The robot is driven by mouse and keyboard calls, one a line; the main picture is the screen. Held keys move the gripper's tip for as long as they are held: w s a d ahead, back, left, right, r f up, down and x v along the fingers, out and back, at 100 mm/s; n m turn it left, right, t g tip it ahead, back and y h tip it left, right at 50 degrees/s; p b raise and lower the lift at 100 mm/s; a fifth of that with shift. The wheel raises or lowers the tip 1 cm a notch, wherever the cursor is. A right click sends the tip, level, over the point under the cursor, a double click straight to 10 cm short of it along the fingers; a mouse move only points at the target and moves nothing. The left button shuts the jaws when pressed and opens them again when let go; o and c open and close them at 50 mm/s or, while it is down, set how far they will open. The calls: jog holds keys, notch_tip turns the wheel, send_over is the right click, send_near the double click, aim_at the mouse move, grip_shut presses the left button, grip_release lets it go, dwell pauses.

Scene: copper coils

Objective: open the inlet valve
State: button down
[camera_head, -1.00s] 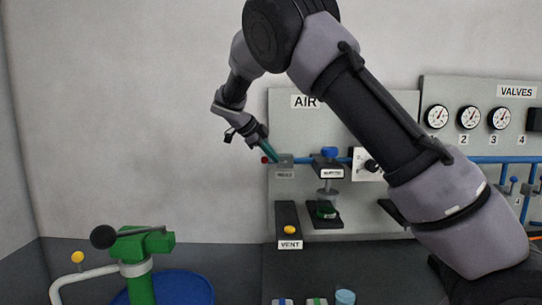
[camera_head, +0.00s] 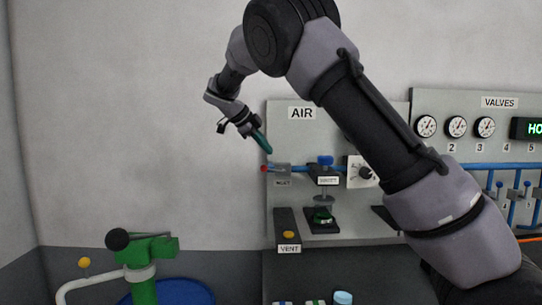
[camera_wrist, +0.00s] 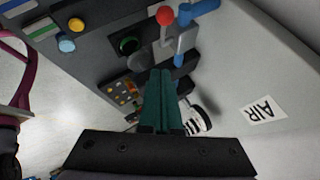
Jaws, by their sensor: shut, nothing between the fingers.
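The inlet valve (camera_head: 282,170) is a small grey fitting at the left end of the air panel's blue pipe, above a small "INLET" label. A red ball (camera_head: 264,169) sits at its left side; a red ball also shows at the top of the wrist view (camera_wrist: 165,15), near a blue part. My gripper (camera_head: 269,151) has teal fingers pointing down and right, just above the valve, apparently apart from it. In the wrist view my fingers (camera_wrist: 161,73) are together with nothing between them. I cannot tell how far the valve is turned.
The grey air panel (camera_head: 292,135) carries a blue knob (camera_head: 325,160), a dial (camera_head: 363,172) and a green button (camera_head: 322,216). A vent box with a yellow button (camera_head: 289,234) is below. A green machine with a black-knobbed lever (camera_head: 118,239) stands lower left. Gauges (camera_head: 456,126) are right.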

jog(key=shift+v, duration=2.75)
